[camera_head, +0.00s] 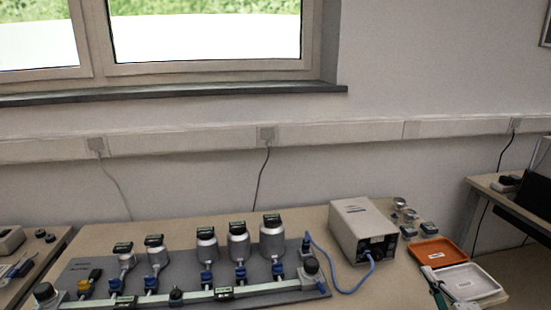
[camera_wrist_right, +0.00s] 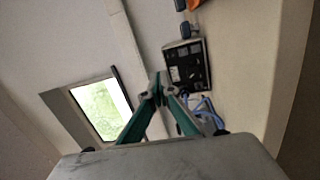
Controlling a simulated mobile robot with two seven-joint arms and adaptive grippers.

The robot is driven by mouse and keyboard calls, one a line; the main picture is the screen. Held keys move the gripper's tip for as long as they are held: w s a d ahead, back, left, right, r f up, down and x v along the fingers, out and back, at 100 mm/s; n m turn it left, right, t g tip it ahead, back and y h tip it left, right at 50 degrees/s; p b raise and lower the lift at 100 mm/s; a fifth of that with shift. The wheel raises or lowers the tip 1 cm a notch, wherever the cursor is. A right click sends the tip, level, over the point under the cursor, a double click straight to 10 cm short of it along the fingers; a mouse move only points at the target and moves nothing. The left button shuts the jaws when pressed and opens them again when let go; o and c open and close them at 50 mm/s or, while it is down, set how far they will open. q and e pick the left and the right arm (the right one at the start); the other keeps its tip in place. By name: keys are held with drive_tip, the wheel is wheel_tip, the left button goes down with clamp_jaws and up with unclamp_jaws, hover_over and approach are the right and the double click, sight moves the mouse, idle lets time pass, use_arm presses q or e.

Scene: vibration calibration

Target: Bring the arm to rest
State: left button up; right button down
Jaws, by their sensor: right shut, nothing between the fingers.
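My right gripper (camera_head: 431,275) shows at the lower right of the head view, in front of the left edge of the white tray. Only its green and grey fingers show there. In the right wrist view its fingertips (camera_wrist_right: 159,84) meet, so it is shut and empty. My right arm is mostly hidden below the frame. My left gripper and arm are not in view.
A grey board (camera_head: 84,269) with several metal cylinders stands on the table. A beige instrument box (camera_head: 358,228) with a blue cable (camera_head: 352,287) stands to its right. An orange tray (camera_head: 437,250), a white tray (camera_head: 470,283) and small metal pieces (camera_head: 400,203) lie farther right.

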drive_tip(key=s+a+f+m+g+h, duration=0.2)
drive_tip(key=s+a+f+m+g, duration=0.15)
drive_tip(key=s, duration=0.55)
drive_tip(key=s+a+f+m+g+h, duration=0.1)
drive_tip(key=s+a+f+m+g, duration=0.15)
drive_tip(key=s+f+g, duration=0.45)
drive_tip(key=s+a+f+m+g+h, duration=0.2)
drive_tip(key=s+f+m, duration=0.15)
drive_tip(key=s, duration=0.75)
use_arm(q)
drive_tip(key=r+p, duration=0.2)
drive_tip(key=p, duration=0.1)
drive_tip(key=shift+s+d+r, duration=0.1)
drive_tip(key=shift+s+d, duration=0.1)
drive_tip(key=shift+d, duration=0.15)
use_arm(e)
drive_tip(key=w+a+f+m+t+y, duration=0.1)
drive_tip(key=a+f+t+y, duration=0.1)
drive_tip(key=a, duration=0.6)
drive_tip(key=w+a+f+m+t+y, duration=0.1)
drive_tip(key=a+f+m+t+y, duration=0.1)
drive_tip(key=a+f+y, duration=0.3)
drive_tip(key=a+f, duration=0.1)
drive_tip(key=a, duration=0.2)
drive_tip(key=shift+w+a+y, duration=0.2)
drive_tip(key=shift+y, duration=0.1)
